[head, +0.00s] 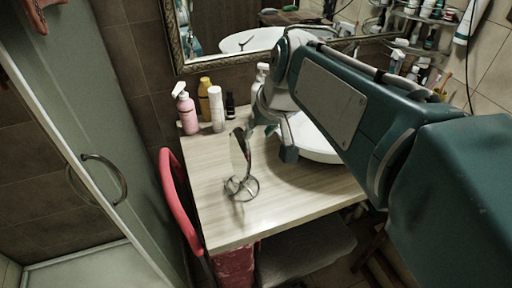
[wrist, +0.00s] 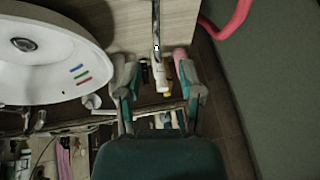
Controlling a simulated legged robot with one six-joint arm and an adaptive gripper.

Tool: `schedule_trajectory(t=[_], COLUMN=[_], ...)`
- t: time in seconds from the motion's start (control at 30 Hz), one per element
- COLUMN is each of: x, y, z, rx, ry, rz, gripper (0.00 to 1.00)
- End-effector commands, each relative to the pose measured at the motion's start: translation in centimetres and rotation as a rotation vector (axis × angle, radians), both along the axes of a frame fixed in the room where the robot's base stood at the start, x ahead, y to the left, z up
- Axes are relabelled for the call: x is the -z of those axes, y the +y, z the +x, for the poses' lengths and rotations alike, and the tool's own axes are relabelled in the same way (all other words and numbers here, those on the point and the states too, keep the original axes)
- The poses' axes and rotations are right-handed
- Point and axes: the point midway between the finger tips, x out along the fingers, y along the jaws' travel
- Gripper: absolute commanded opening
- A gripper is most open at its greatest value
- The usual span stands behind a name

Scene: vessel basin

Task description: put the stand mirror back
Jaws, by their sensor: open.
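The stand mirror (head: 240,158) stands upright on the pale wooden counter (head: 220,215), on a round wire base (head: 241,188). In the wrist view the mirror (wrist: 156,22) shows as a thin edge-on strip, just beyond the fingertips and between their lines. My gripper (head: 268,143) is open beside the mirror's right side in the head view, above the counter. In the wrist view my gripper (wrist: 157,62) has its two fingers spread apart with nothing clasped. Whether a finger touches the mirror cannot be told.
A white basin (head: 318,140) lies right of the mirror, partly behind my arm. A pink bottle (head: 187,114), a white bottle (head: 217,110) and a yellow bottle (head: 204,98) stand at the back left. A red chair (head: 180,200) borders the counter's left. A framed wall mirror (head: 240,40) hangs behind.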

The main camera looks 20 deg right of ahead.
Motion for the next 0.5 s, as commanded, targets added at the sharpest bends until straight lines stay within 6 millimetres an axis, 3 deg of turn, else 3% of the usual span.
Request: schedule_trajectory(t=[0.03, 0.3, 0.5], x=[0.2, 2.5, 4.4], y=[0.5, 1.7, 1.8], z=[-1.5, -8.0, -11.3], rx=[-0.003, 0.002, 0.002], ry=[-0.007, -0.049, -0.08], rz=[-0.016, -0.101, -0.144], gripper=[0.49, 0.49, 0.49])
